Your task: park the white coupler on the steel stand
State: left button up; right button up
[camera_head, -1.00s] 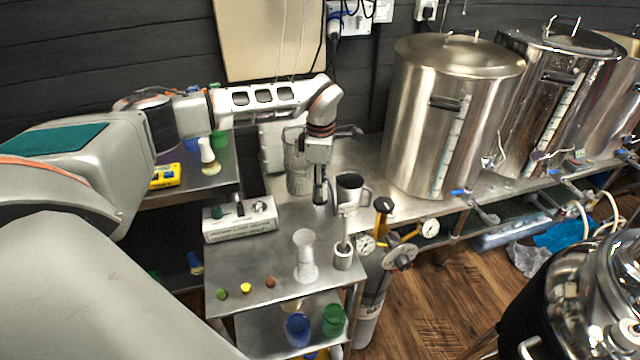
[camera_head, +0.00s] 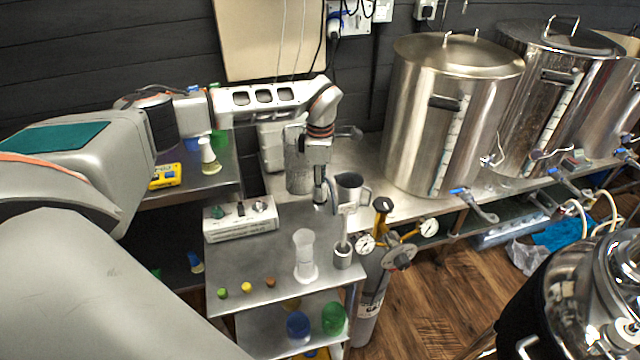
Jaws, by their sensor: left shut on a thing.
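My left gripper (camera_head: 320,193) points down above the back right part of the small steel table (camera_head: 225,262). Its fingers are shut, and what they hold is small and largely hidden; I take it to be the white coupler. A pale curved part shows just right of the fingers. A small steel holder (camera_head: 343,257) stands at the table's right edge, with an upright post and a pale flat top (camera_head: 346,210); it looks like the steel stand. The gripper is above and left of that top, apart from it. My right gripper is not in view.
A clear cylinder (camera_head: 305,258) stands left of the holder. A white box with knobs (camera_head: 240,220) is at the back left. A steel jug (camera_head: 352,190) stands behind, near the gripper. Gauges (camera_head: 428,228) and large kettles (camera_head: 450,110) are to the right. The table's middle is clear.

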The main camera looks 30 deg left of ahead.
pick_arm(q)
jog(key=shift+f, duration=0.65)
dwell(0.3)
jog(key=o, duration=0.8)
notch_tip(320, 180, up, 3)
jog(key=shift+f+p, duration=0.1)
jog(key=shift+p, duration=1.1)
jog(key=shift+r, duration=4.15)
